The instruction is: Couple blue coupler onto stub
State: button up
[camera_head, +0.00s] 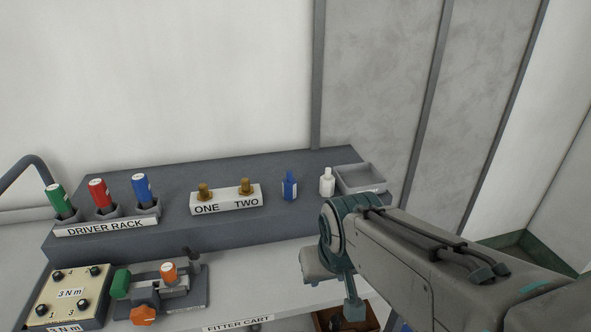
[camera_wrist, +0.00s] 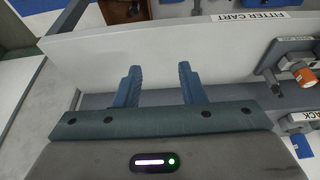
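A small blue piece with a narrow top (camera_head: 289,187) stands upright on the dark raised shelf, right of a white block; it is the only likely blue coupler I see, but its exact form is too small to tell. Two brass stubs stand on the block, over ONE (camera_head: 204,192) and TWO (camera_head: 245,187). My gripper (camera_wrist: 158,70) has its two blue fingers apart with nothing between them. In the head view my arm hides most of it; one finger shows near the cart's front edge, well in front of and below the blue piece.
A white bottle (camera_head: 327,183) and a grey tray (camera_head: 362,179) stand right of the blue piece. The driver rack (camera_head: 107,226) holds green, red and blue drivers. A clamp fixture (camera_head: 160,289) and torque box (camera_head: 72,296) sit front left. A brown box (camera_head: 343,319) is below the edge.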

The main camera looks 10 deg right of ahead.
jog(key=w+d+f+t+h+b, duration=0.1)
jog(key=w+t+b, duration=0.2)
jog(key=w, duration=0.3)
jog(key=w+d+f+t+b, duration=0.2)
jog(key=w+t+b, duration=0.1)
jog(key=w, duration=0.2)
jog(key=n+t+y+b, duration=0.1)
jog(key=t+y+b, duration=0.2)
jog(key=t+b, duration=0.4)
send_near(290, 180)
jog(key=shift+t, duration=0.5)
jog(key=w, duration=0.5)
jog(key=shift+w+a+r+p, duration=0.1)
jog(key=shift+w+p, duration=0.2)
jog(key=shift+p, duration=0.05)
jog(key=shift+w+a+f, duration=0.15)
jog(key=shift+w, duration=0.7)
jog(key=shift+w+a+f, duration=0.15)
jog(key=shift+w+f, duration=0.05)
jog(key=shift+w, duration=0.65)
jog(key=shift+w+a+f, duration=0.1)
jog(key=shift+w+f, duration=0.05)
jog(key=shift+w, duration=0.7)
jog(key=c, duration=0.6)
